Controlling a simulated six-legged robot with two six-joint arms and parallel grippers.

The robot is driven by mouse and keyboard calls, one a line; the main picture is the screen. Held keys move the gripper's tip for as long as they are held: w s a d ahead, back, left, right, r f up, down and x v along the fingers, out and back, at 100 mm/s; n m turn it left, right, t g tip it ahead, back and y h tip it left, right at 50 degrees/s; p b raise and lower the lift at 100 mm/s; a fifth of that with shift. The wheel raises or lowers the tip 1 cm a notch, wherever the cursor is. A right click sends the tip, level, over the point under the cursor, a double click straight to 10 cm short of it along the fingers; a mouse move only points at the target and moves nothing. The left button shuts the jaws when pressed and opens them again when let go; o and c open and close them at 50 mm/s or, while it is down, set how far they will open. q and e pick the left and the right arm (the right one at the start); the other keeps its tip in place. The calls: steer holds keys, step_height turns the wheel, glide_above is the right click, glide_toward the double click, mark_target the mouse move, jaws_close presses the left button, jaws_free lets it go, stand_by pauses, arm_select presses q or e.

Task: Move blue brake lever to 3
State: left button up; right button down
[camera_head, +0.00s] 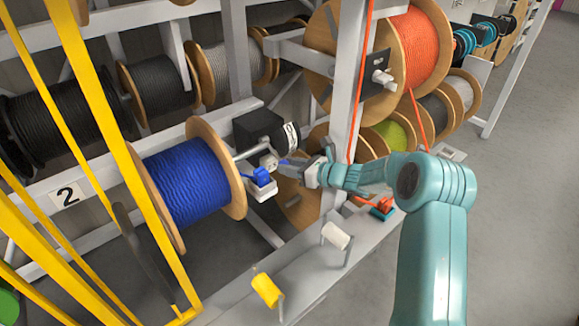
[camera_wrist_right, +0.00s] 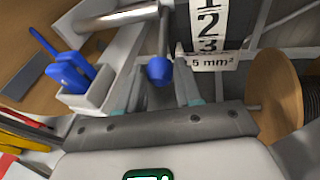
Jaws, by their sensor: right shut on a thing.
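The brake lever's blue knob (camera_wrist_right: 159,70) shows between the fingers of my right gripper (camera_wrist_right: 160,88) in the wrist view, at the end of a metal rod. The gripper is shut on it; it also shows in the head view (camera_head: 286,166). A white scale plate (camera_wrist_right: 207,30) with black numbers 1, 2 and 3 is just right of the lever in the wrist view. I cannot tell which number the lever points to. In the head view the scale (camera_head: 291,136) is on the black brake housing (camera_head: 258,128), beside the blue cable reel (camera_head: 190,183). My left gripper is out of view.
A white holder (camera_head: 262,190) with a blue-handled tool (camera_head: 262,175) sits close left of my gripper. Yellow bars (camera_head: 112,130) cross the left. Orange cable (camera_head: 415,48) hangs near my arm. Floor at right is open.

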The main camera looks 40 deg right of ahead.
steer(key=c, duration=0.8)
jaws_free()
steer(key=shift+r, duration=0.45)
steer(key=shift+o, duration=0.2)
steer(key=shift+f, duration=0.15)
steer(key=b+v, duration=0.2)
steer(key=v, duration=1.4)
steer(key=shift+s, duration=0.25)
steer(key=shift+a+r, duration=0.1)
steer(key=shift+r, duration=0.15)
